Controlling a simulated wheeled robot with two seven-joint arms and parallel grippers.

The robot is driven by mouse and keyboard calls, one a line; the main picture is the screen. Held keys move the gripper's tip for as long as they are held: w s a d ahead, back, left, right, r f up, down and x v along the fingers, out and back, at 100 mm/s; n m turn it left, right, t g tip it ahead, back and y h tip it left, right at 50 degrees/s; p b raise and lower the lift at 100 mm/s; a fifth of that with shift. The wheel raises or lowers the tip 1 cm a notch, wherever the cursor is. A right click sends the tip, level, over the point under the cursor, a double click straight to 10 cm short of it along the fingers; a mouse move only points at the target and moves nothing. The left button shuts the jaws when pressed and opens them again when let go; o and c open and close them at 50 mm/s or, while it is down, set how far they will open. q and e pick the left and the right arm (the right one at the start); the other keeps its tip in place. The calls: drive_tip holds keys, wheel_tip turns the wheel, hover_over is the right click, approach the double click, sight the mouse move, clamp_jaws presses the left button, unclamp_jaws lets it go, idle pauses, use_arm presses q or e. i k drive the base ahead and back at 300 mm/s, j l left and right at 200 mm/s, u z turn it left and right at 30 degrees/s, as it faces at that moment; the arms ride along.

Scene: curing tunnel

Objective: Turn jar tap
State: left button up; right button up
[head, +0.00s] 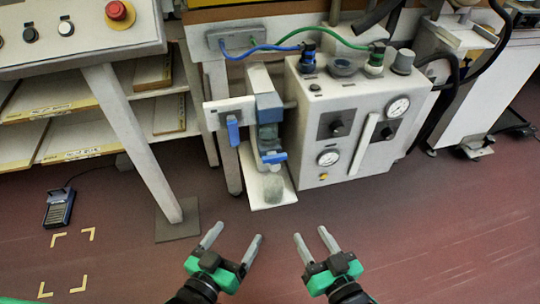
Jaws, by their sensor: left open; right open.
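A tall jar-like vessel (267,112) with a blue-grey top hangs at the left side of a white machine. A blue tap lever (274,157) sits at its lower end. A pale, cloudy container (273,187) stands below it on a white plate (256,193). A second blue lever (233,132) points down from a white bracket to the left. I cannot tell for sure which lever is the jar tap. My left gripper (234,235) and my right gripper (312,234) are open and empty, nearer to me than the plate and apart from everything.
The white machine (345,120) carries gauges, knobs and hoses. A control panel with a red button (116,11) stands at the upper left, its leg (135,145) reaching the floor. A blue foot pedal (59,208) lies on the left. The red floor before the machine is clear.

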sight(274, 159)
drive_tip(key=l, duration=1.85)
drive_tip(key=i+u, duration=0.05)
drive_tip(key=i, duration=0.05)
